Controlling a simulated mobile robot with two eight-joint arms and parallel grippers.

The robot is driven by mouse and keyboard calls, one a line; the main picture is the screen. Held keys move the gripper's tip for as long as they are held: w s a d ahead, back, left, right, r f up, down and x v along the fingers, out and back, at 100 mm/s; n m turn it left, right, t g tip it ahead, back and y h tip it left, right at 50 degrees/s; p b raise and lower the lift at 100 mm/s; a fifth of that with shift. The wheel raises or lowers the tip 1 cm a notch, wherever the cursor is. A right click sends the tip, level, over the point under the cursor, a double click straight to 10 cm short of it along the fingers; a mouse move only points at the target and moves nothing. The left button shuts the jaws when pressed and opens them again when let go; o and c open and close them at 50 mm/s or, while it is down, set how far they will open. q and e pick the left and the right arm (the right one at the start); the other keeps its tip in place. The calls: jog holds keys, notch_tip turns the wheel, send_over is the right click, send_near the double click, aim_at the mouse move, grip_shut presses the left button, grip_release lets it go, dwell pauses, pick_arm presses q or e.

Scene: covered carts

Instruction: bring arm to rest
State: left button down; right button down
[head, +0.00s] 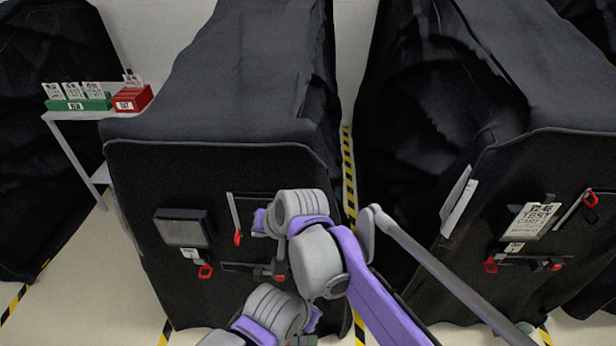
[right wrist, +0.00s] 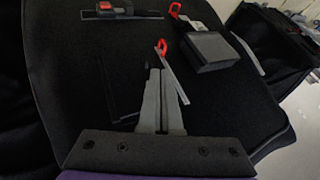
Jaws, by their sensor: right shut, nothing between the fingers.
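My right arm (head: 317,262), grey and purple, reaches up from the bottom of the head view in front of the middle covered cart (head: 240,165). In the head view its fingers cannot be made out clearly. In the right wrist view my right gripper (right wrist: 157,75) has its two fingers together and empty, pointing at the black cart face. A thin grey bar (right wrist: 176,82) with a red hook (right wrist: 161,46) is close beside the fingertips; whether they touch cannot be told. My left gripper is in neither view.
The middle cart's face carries a dark box (head: 183,228) and a red tag (head: 205,271). Another covered cart (head: 570,170) with a paper sign (head: 534,220) stands right. A floor gap with striped tape (head: 348,170) separates them. A side table (head: 92,114) holds green and red bins.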

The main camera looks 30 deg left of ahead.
jog(key=shift+w+f, duration=0.1)
jog(key=w+d+f+m+t+h, duration=0.1)
jog(key=w+d+m, duration=0.15)
jog(key=d, duration=1.15)
jog(key=w+d+f+m+t+h, duration=0.1)
jog(key=w+d+t+h, duration=0.15)
jog(key=d, duration=1.15)
jog(key=s+d+f+m+h, duration=0.1)
jog(key=s+d+f, duration=0.1)
jog(key=d, duration=0.6)
jog(key=s+d+f+m+h, duration=0.1)
jog(key=s+d+f, duration=0.2)
jog(key=s+d, duration=0.2)
jog(key=s+d+f+m+h, duration=0.1)
jog(key=s+d+f, duration=0.1)
jog(key=d, duration=0.8)
jog(key=shift+s+d+f+h, duration=0.3)
jog(key=shift+s+h, duration=0.05)
jog(key=shift+s, duration=0.5)
jog(key=shift+w+a+t, duration=0.1)
jog(key=shift+a+t, duration=0.05)
jog(key=shift+t, duration=0.1)
